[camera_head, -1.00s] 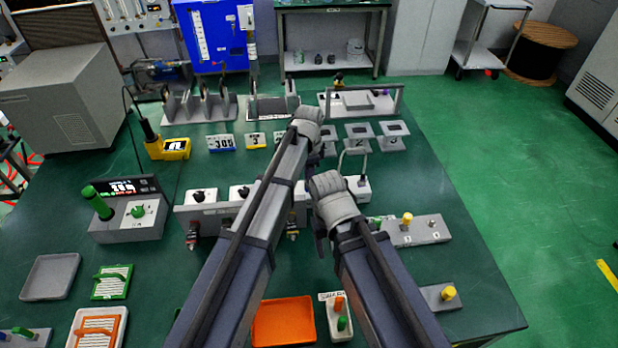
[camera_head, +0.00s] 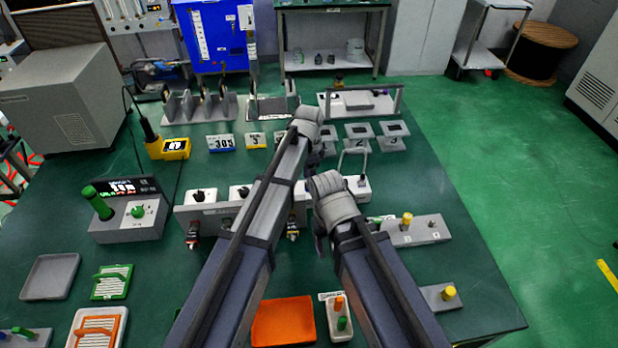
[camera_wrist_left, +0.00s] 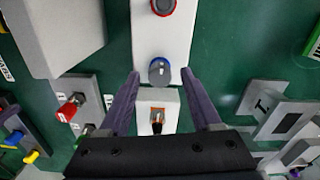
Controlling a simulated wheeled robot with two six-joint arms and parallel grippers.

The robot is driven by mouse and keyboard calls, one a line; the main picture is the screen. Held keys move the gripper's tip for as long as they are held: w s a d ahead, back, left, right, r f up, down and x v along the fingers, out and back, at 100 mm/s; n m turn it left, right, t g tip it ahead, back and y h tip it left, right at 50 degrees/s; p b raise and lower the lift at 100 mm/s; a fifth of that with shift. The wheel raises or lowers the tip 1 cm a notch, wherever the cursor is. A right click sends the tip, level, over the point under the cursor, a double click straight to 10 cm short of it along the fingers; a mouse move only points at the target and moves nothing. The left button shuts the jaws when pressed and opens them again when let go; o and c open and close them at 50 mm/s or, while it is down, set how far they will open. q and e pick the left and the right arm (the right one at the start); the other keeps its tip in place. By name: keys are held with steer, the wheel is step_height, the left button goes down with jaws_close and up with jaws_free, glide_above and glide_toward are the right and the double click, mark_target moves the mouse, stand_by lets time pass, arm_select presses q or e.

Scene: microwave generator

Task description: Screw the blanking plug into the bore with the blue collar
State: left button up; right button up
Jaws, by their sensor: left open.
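In the left wrist view a blue collar (camera_wrist_left: 160,72) sits on a pale long block (camera_wrist_left: 162,40), with a grey round face inside it. I cannot tell whether that face is a plug. My left gripper (camera_wrist_left: 161,78) is open, its fingers on either side of the blue collar and apart from it. A small dark piece with an orange-red base (camera_wrist_left: 157,117) stands on a pale block nearer the palm; I cannot tell if it is the blanking plug. In the head view my left gripper (camera_head: 320,155) is mostly hidden by its arm. My right gripper (camera_head: 320,238) is partly hidden and its fingers are unclear.
A red collar (camera_wrist_left: 163,5) lies further along the block. In the head view, plates with square holes (camera_head: 393,137) stand behind, a panel with a yellow knob (camera_head: 415,232) at right, and an orange tray (camera_head: 283,322) in front.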

arm_select(q)
step_height(320, 180, up, 8)
steer(key=p, duration=0.8)
steer(key=shift+f, duration=0.1)
steer(key=s+a+n, duration=1.4)
steer(key=s+a, duration=0.3)
steer(key=s+d+m, duration=0.1)
steer(key=s+d, duration=0.2)
steer(key=d, duration=0.2)
steer(key=s+d+m+y, duration=0.1)
steer(key=s+d, duration=0.2)
steer(key=d, duration=0.3)
steer(key=shift+s+m, duration=0.25)
steer(key=shift+m, duration=0.15)
